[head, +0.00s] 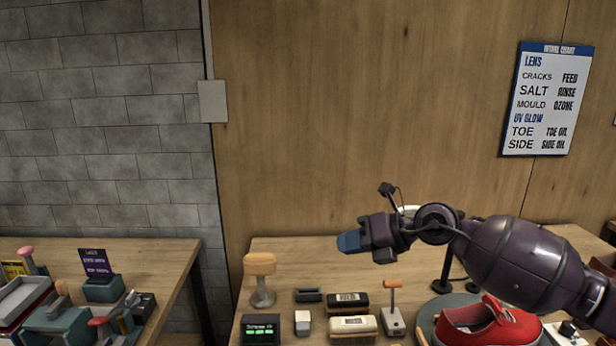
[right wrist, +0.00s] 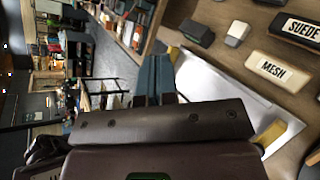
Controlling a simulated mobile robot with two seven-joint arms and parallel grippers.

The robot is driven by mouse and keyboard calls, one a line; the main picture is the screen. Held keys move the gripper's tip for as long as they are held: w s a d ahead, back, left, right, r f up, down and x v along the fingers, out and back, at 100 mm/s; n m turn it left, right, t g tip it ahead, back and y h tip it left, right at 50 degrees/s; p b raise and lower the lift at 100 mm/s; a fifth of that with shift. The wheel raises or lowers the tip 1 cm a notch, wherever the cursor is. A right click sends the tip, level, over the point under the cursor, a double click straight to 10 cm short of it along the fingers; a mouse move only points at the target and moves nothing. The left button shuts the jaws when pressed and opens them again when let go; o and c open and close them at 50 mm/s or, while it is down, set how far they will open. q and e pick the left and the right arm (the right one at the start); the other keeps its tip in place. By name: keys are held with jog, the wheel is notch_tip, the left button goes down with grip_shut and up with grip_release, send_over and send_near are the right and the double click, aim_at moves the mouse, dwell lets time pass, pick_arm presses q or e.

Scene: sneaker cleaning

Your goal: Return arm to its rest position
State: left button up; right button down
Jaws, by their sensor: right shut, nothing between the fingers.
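My right arm reaches in from the right in the head view. Its right gripper (head: 348,242) is shut and empty, held above the workbench (head: 290,258) and pointing left. In the right wrist view the blue fingers of the right gripper (right wrist: 153,80) are together with nothing between them. My left gripper does not show in the head view. A red sneaker (head: 485,326) sits on a round grey stand (head: 428,322) below my right forearm, which is in front of part of the bench.
On the bench are a MESH brush (right wrist: 272,69), a SUEDE brush (right wrist: 300,30), a wooden-topped stand (head: 260,275), a small display (head: 260,330) and an orange-handled tool (head: 393,310). A second table (head: 150,258) at left holds several items. A chart (head: 538,98) hangs on the wall.

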jog(key=s+a+m+t+y, duration=0.1)
jog(key=s+m+t+y, duration=0.45)
jog(key=m+t, duration=0.35)
jog(key=s+d+f+m+t+h, duration=0.1)
jog(key=s+d+f+m+h, duration=0.4)
jog(key=d+m+h, duration=0.55)
jog(key=s+d+f+m+t+h, duration=0.1)
jog(key=s+d+f+m+h, duration=0.2)
jog(key=d+f+m+h, duration=0.75)
jog(key=s+f+m+g+y, duration=0.1)
jog(key=s+f+m+g, duration=0.25)
jog(key=s, duration=0.45)
jog(key=s+f+m+g+y, duration=0.1)
jog(key=s+f+m+g, duration=0.3)
jog(key=s, duration=0.5)
jog(key=s+f+m+g+y, duration=0.1)
jog(key=s+f+m+g, duration=0.2)
jog(key=s+g, duration=0.35)
jog(key=w+f+n+t, duration=0.1)
jog(key=w+f+t, duration=0.5)
jog(key=f+t, duration=0.3)
jog(key=shift+a+f+t, duration=0.4)
jog(key=shift+f, duration=0.25)
